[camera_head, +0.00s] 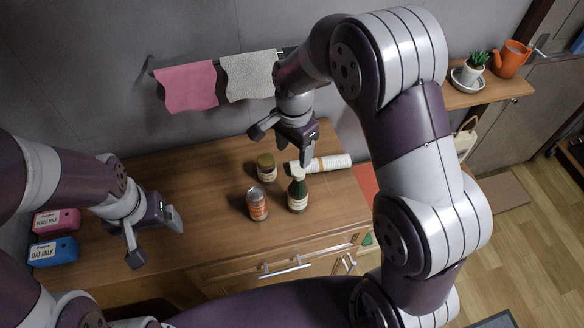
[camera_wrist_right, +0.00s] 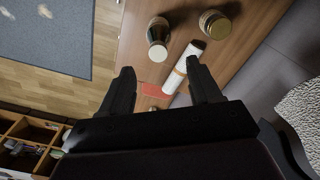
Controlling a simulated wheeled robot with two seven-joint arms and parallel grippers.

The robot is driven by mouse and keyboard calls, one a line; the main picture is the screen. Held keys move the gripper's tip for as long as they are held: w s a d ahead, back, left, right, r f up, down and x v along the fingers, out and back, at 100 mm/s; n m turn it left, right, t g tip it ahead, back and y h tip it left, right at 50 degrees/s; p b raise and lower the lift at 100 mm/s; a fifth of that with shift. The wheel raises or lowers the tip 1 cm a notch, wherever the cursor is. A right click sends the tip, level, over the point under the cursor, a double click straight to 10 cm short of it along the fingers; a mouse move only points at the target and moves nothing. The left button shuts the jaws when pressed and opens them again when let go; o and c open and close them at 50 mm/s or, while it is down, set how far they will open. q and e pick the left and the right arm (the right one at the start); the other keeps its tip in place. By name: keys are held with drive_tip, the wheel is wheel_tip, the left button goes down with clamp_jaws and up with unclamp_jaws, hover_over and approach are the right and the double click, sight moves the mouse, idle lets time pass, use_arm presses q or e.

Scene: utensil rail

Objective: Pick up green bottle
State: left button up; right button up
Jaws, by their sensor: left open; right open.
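The green bottle (camera_head: 298,194) stands upright on the wooden counter (camera_head: 215,195), with a dark body and a pale label. In the right wrist view, the bottle (camera_wrist_right: 157,38) appears from above, beyond the fingertips and near the top edge. My right gripper (camera_head: 283,144) is open and empty above the back of the counter, up and behind the bottle, not touching it. Its two fingers also show in the right wrist view (camera_wrist_right: 160,80). My left gripper (camera_head: 155,238) is open and empty over the left part of the counter, well left of the bottle.
A can (camera_head: 258,204) stands left of the bottle and a jar (camera_head: 266,168) behind-left. A white roll (camera_head: 322,163) lies just behind it. Pink (camera_head: 57,221) and blue (camera_head: 53,251) cartons stand far left. Cloths (camera_head: 187,86) hang on the wall rail.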

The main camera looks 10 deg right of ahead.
sight(298, 172)
drive_tip(key=f, duration=0.2)
drive_tip(key=d+f, duration=0.1)
drive_tip(key=f, duration=0.1)
drive_tip(key=f+p, duration=0.1)
drive_tip(key=f, duration=0.1)
drive_tip(key=shift+w+d+f, duration=0.2)
drive_tip(key=shift+d, duration=0.1)
drive_tip(key=f+p, duration=0.1)
drive_tip(key=f, duration=0.3)
drive_tip(key=shift+s+a+p, duration=0.2)
drive_tip(key=shift+p, duration=0.15)
drive_tip(key=shift+f, duration=0.25)
drive_tip(key=shift+w+d, duration=0.1)
drive_tip(key=shift+d, duration=0.1)
use_arm(q)
drive_tip(key=r, duration=0.1)
drive_tip(key=d+r, duration=0.1)
drive_tip(key=shift+r, duration=0.4)
use_arm(e)
drive_tip(key=shift+a, duration=0.1)
clamp_jaws()
